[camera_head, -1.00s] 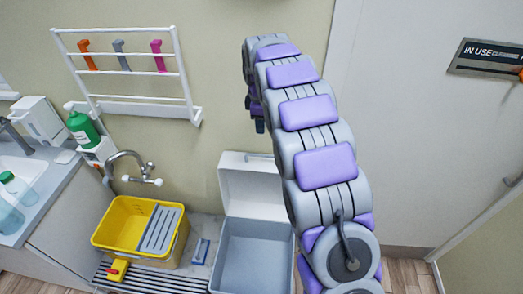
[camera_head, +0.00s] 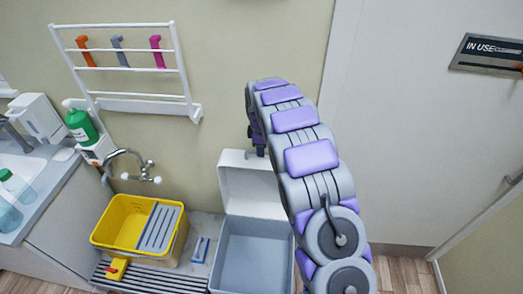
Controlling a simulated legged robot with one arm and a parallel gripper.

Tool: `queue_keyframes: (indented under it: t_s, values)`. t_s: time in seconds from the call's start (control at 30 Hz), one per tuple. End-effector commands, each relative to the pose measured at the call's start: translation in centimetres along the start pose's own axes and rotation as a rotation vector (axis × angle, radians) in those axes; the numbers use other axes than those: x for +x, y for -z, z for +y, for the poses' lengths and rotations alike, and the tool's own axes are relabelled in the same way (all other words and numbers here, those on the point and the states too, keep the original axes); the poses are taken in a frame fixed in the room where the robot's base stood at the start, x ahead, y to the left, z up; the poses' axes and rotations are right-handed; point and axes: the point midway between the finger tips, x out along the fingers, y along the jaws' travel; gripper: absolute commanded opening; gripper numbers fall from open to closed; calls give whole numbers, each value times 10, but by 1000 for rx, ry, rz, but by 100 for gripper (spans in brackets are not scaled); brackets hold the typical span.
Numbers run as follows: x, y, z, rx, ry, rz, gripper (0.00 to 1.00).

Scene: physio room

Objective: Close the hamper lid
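The hamper (camera_head: 250,262) is a white box with a grey interior, standing on the floor ledge at the lower middle. Its white lid (camera_head: 248,185) is open and stands up at the back, near the wall. The hamper looks empty in the part I can see. My arm reaches up from the lower right and curves over. My gripper (camera_head: 258,147) hangs at the arm's far end, just above the lid's top edge in the picture. Its fingers are small and mostly hidden by my arm, and I cannot tell whether it touches the lid.
A yellow bucket (camera_head: 118,222) with a grey wringer stands left of the hamper, under a wall tap (camera_head: 135,170). A blue-and-white brush (camera_head: 200,250) lies between them. A counter with a sink (camera_head: 25,165) is at the left. A white door (camera_head: 420,130) is at the right.

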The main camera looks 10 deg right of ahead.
Motion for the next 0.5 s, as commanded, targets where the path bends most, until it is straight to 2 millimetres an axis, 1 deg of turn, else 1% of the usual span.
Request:
queue_keyframes:
  t_s: [0.03,0.2,0.5]
  values:
    - [7,0,0,0,1,0,40]
    - [18,0,1,1,-4,1,40]
    - [20,0,1,1,-4,1,40]
